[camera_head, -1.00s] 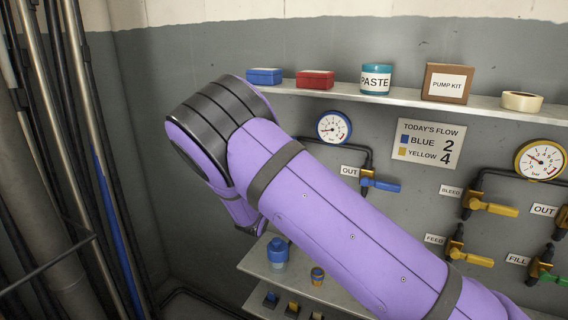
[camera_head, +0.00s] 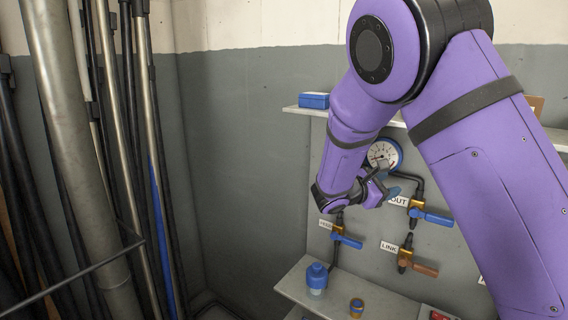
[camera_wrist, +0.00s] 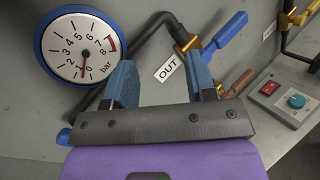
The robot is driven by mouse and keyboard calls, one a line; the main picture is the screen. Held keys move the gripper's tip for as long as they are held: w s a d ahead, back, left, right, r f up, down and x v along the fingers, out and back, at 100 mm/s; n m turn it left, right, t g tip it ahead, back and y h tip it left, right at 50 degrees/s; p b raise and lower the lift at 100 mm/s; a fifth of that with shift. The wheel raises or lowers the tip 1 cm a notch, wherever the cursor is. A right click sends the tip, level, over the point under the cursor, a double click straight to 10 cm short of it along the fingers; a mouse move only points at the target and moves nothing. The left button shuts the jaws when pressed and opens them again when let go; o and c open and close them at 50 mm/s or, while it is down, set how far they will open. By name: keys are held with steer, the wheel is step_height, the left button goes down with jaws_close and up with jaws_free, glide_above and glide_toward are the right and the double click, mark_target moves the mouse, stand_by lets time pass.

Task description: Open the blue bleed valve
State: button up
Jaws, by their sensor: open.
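My gripper (camera_head: 385,190) is open and empty in front of the wall, just below the blue-rimmed gauge (camera_head: 383,154). In the wrist view my gripper (camera_wrist: 161,85) has its two blue fingers wide apart, with the gauge (camera_wrist: 83,46) beyond them at left. A valve labelled OUT (camera_head: 430,215) has a blue handle, which also shows in the wrist view (camera_wrist: 226,35). Another blue-handled valve (camera_head: 346,239) is lower left; its small label is hard to read. No label clearly reads BLEED. A small blue piece (camera_wrist: 63,136) shows beside my gripper, mostly hidden.
A lower shelf (camera_head: 340,304) holds a blue-capped jar (camera_head: 316,279) and a small pot (camera_head: 356,308). An upper shelf carries a blue box (camera_head: 314,100). Poles and pipes (camera_head: 75,130) stand at left.

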steer(key=s+d+r+m+g+y, duration=0.3)
steer(key=s+d+m+y, duration=0.15)
steer(key=s, duration=0.45)
steer(key=s+d+r+m+g+y, duration=0.3)
steer(key=s+d+r+m, duration=0.15)
steer(key=s, duration=0.35)
steer(key=s+a+r+m+t+y, duration=0.2)
steer(key=s+a+m+y, duration=0.1)
steer(key=s, duration=0.7)
steer(key=s+a+r+m+t+y, duration=0.2)
steer(key=s+m+y, duration=0.3)
steer(key=s, duration=0.5)
steer(key=shift+s+a+r+m+t, duration=0.2)
steer(key=shift+a+m+t, duration=0.1)
steer(key=shift+a+m, duration=0.15)
